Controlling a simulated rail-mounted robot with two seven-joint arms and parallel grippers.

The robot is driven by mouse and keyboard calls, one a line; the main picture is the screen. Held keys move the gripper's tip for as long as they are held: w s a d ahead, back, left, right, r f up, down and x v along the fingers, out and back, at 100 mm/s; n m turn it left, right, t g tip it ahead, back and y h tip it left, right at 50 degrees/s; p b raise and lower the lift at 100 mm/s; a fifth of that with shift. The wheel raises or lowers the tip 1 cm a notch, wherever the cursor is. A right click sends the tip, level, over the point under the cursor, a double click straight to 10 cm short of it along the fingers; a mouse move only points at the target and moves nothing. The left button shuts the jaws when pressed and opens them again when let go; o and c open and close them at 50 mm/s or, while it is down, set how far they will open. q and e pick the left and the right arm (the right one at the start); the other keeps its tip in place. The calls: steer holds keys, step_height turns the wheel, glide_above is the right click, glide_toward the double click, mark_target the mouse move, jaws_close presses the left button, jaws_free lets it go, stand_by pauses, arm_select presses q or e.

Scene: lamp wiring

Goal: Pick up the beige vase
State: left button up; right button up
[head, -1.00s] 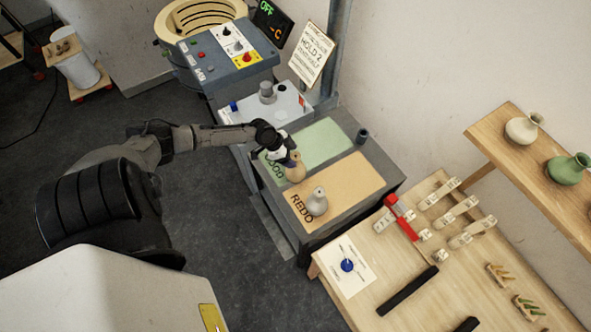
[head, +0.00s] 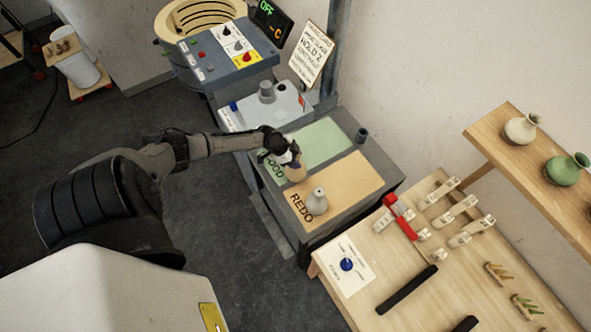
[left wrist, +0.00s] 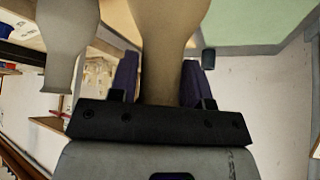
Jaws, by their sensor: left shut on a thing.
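The beige vase (head: 296,174) is at the edge between the green GOOD area and the orange REDO area of the grey stand. My left gripper (head: 291,157) reaches it from the upper left and is shut on its narrow neck. In the left wrist view the vase (left wrist: 165,45) fills the space between the dark fingers. The gripper hides part of the vase in the head view. I cannot tell whether its base touches the stand. My right gripper is not in view.
A grey-white vase (head: 316,202) stands close by on the orange REDO area (head: 350,180). A control panel (head: 225,55) stands behind, and a wooden workbench (head: 400,265) is at right.

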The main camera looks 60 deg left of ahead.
arm_select(q)
jaws_close()
steer(key=shift+r, duration=0.2)
stand_by(0.3)
